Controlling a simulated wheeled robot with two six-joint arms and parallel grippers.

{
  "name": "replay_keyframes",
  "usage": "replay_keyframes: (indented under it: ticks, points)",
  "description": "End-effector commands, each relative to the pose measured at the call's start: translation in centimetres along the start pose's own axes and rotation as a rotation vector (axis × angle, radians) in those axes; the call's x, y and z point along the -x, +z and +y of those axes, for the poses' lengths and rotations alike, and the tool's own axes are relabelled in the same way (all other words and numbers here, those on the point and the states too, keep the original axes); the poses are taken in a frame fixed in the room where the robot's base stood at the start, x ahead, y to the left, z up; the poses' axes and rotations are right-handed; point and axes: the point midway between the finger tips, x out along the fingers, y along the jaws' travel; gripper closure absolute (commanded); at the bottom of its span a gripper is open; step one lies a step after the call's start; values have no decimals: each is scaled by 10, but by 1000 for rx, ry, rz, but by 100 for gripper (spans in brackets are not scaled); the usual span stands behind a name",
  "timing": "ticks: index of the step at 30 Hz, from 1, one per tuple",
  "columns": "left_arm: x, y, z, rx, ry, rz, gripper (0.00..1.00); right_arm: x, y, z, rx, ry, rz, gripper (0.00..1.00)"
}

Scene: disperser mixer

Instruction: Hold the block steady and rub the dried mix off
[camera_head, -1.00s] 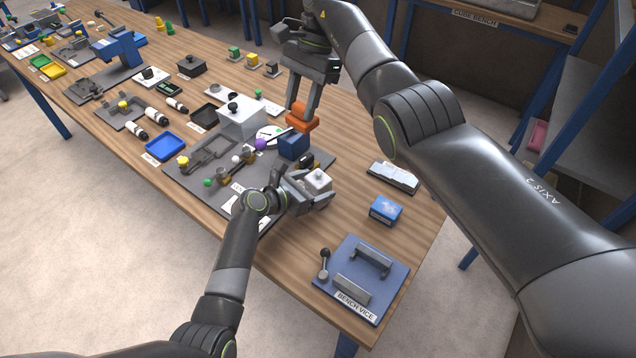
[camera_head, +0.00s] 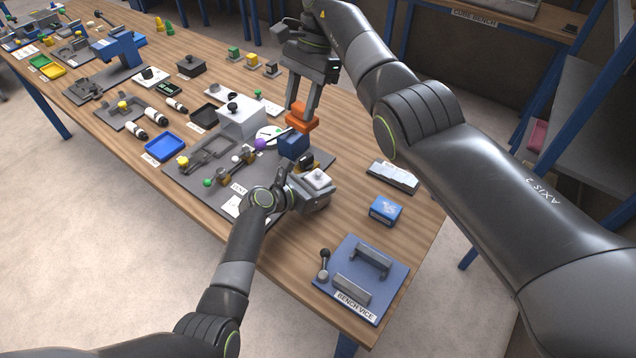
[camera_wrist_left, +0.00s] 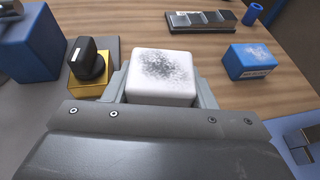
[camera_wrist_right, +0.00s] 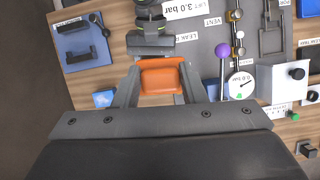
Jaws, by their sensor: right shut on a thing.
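The white block (camera_head: 318,178) has grey speckled dried mix on its top, clear in the left wrist view (camera_wrist_left: 162,66). My left gripper (camera_head: 315,190) is around it, one finger at each side, close to its walls; any contact is hard to see. My right gripper (camera_head: 302,112) is shut on an orange piece (camera_head: 301,121), which also shows between its fingers in the right wrist view (camera_wrist_right: 162,78). It is held upright, behind and left of the white block. The underside of the orange piece is hidden.
A blue block (camera_head: 293,146) stands just below the orange piece in the head view. A blue box with a speckled top (camera_head: 386,209) and a grey tray (camera_head: 394,177) lie to the right. The bench vice (camera_head: 362,277) is nearer me. Bare wood lies between them.

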Motion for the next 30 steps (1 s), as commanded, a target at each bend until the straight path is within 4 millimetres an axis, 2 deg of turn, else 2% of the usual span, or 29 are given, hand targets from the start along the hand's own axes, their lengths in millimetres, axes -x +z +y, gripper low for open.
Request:
replay_keyframes:
  ticks: [1,5,14,19,30]
  points:
    - [0,0,0,0,0,0,54,0,0,0,0,0,0,84]
    - [0,0,0,0,0,0,71,0,0,0,0,0,0,84]
    - [0,0,0,1,0,0,71,0,0,0,-2,-1,0,84]
    - [0,0,0,1,0,0,71,-8,-6,2,-52,-21,4,84]
    - [0,0,0,0,0,0,71,-46,-31,25,-396,-157,19,84]
